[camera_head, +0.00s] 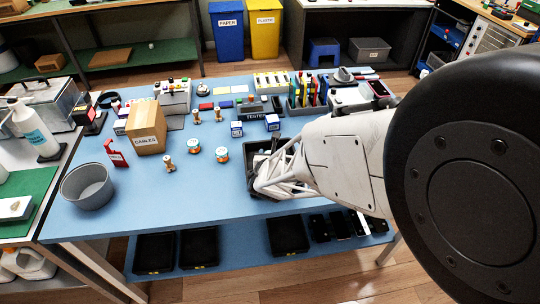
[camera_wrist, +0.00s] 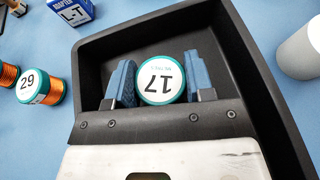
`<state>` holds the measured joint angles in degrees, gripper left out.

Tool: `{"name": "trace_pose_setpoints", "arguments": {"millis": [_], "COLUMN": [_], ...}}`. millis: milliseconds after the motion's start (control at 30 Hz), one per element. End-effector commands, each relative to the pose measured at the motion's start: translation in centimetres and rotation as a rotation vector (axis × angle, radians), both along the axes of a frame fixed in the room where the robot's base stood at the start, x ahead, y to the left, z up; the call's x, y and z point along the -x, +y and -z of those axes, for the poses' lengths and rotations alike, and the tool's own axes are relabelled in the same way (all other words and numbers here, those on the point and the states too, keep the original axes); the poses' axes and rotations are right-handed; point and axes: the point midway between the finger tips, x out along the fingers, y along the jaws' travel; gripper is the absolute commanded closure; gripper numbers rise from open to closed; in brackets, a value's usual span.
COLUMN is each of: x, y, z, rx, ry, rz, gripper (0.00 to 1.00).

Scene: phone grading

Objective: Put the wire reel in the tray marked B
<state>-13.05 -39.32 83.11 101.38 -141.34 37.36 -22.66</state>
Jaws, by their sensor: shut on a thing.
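Two reels, one (camera_head: 193,146) and another (camera_head: 222,154), stand left of the tray; one is labelled 29 in the wrist view (camera_wrist: 40,84). A CABLES box (camera_head: 146,139), grey bowl (camera_head: 88,187) and small blue-white boxes (camera_head: 272,122) are nearby. The front middle tabletop is clear.

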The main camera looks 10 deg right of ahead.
Motion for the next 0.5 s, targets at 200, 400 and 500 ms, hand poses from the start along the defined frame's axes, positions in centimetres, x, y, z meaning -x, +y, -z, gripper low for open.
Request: {"name": "trace_pose_setpoints", "arguments": {"millis": [200,400,500], "x": [0.01,0.0,0.01], "y": [0.0,0.0,0.0], "z": [0.0,0.26,0.26], "rx": [0.0,0.001,0.001], "ry": [0.0,0.0,0.0], "rz": [0.0,0.0,0.0], "gripper": [0.75,0.47,0.32]}}
